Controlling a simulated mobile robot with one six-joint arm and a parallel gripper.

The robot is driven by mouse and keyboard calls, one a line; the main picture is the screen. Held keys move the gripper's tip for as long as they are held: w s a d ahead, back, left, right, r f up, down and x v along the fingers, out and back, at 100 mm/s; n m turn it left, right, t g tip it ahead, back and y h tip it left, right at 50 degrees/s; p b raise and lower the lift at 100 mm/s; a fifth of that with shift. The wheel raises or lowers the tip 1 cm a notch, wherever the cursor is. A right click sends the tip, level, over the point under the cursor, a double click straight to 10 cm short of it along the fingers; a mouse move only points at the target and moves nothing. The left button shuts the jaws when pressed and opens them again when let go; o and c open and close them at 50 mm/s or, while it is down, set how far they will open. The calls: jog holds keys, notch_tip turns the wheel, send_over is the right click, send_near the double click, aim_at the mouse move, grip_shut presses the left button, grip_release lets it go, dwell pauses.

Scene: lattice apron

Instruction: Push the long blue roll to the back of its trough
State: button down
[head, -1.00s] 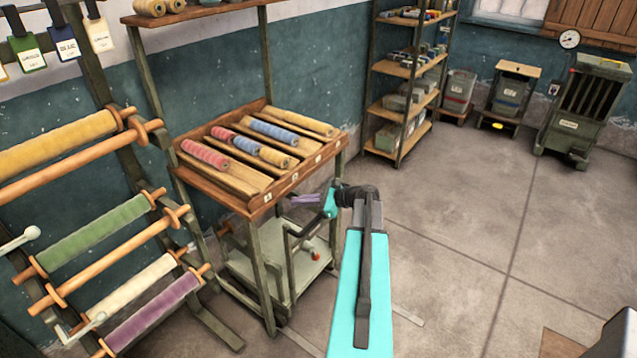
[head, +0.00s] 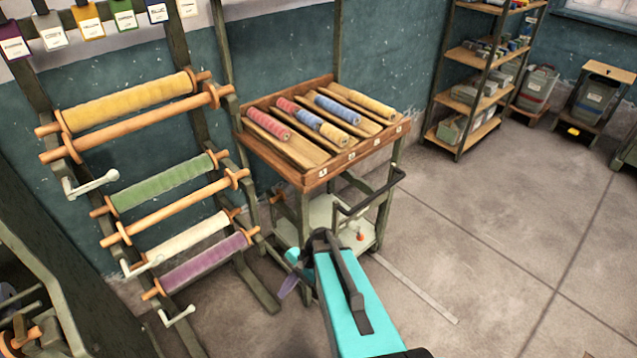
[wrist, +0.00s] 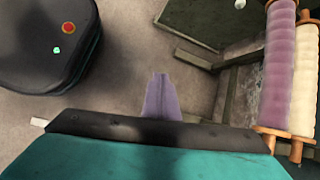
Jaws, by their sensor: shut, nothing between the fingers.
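The long blue roll (head: 337,109) lies in a sloping trough of the wooden tray (head: 313,180) on the cart, in the head view. Wood of the trough shows below its front end. My gripper (head: 288,289) is low in front of the cart, well below the tray and apart from the roll. Its purple fingers (wrist: 160,97) are shut and empty in the wrist view, pointing over the floor. The blue roll is not in the wrist view.
A short blue roll (head: 308,120) lies between a red and a yellow roll in the neighbouring trough. The cart's handle (head: 372,196) sticks out at front right. A rack with a purple roll (head: 205,261) stands left. Floor at right is clear.

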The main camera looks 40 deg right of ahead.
jog(key=s+a+f+n+g+h, duration=0.2)
jog(key=s+a+n, duration=0.1)
jog(key=s, duration=0.4)
jog(key=s+a+f+n+g+h, duration=0.2)
jog(key=s+a+f+n, duration=0.1)
jog(key=s+n, duration=0.3)
jog(key=s+a+f+n+g+h+p, duration=0.1)
jog(key=s+n, duration=0.4)
jog(key=s, duration=0.5)
jog(key=shift+a+f+g+h, duration=0.75)
jog(key=shift+a+h, duration=0.25)
jog(key=shift+a, duration=0.1)
jog(key=shift+a+n, duration=0.2)
jog(key=shift+n, duration=0.1)
